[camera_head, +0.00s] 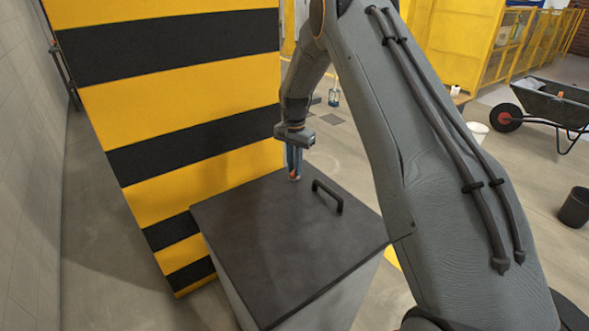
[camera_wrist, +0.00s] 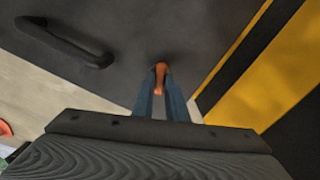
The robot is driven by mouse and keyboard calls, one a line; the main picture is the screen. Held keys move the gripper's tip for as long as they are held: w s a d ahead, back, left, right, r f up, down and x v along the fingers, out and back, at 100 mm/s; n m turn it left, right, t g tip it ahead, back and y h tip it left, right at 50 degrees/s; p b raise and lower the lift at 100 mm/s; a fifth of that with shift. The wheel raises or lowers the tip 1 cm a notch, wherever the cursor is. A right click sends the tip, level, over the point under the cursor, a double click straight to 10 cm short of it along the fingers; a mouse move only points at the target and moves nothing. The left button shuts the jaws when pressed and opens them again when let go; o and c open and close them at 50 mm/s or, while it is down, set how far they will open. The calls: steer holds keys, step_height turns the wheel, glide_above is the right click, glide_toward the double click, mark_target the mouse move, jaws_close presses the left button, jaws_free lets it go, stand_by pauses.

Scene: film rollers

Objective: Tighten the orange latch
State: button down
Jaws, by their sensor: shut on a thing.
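The orange latch (camera_head: 293,176) sits near the back edge of the dark box lid (camera_head: 270,255). In the wrist view the latch (camera_wrist: 161,76) shows between the two blue fingers of my gripper (camera_wrist: 161,92). In the head view my gripper (camera_head: 294,162) points down at the lid, with its tips at the latch. The gripper is shut on the latch. Its fingers hide part of the latch, and I cannot tell how far the latch is turned.
A black handle (camera_head: 328,196) stands up from the lid, right of the latch. A yellow and black striped panel (camera_head: 180,110) rises close behind and left of the box. A wheelbarrow (camera_head: 550,100) and a black bucket (camera_head: 575,207) stand on the floor at far right.

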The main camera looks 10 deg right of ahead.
steer(key=shift+m+b, duration=0.45)
steer(key=shift+m, duration=1.35)
steer(key=c, duration=1.8)
jaws_free()
steer(key=shift+o, duration=0.2)
step_height(320, 180, up, 7)
steer(key=shift+r+b, duration=0.1)
steer(key=shift+b, duration=0.6)
steer(key=shift+r, duration=0.35)
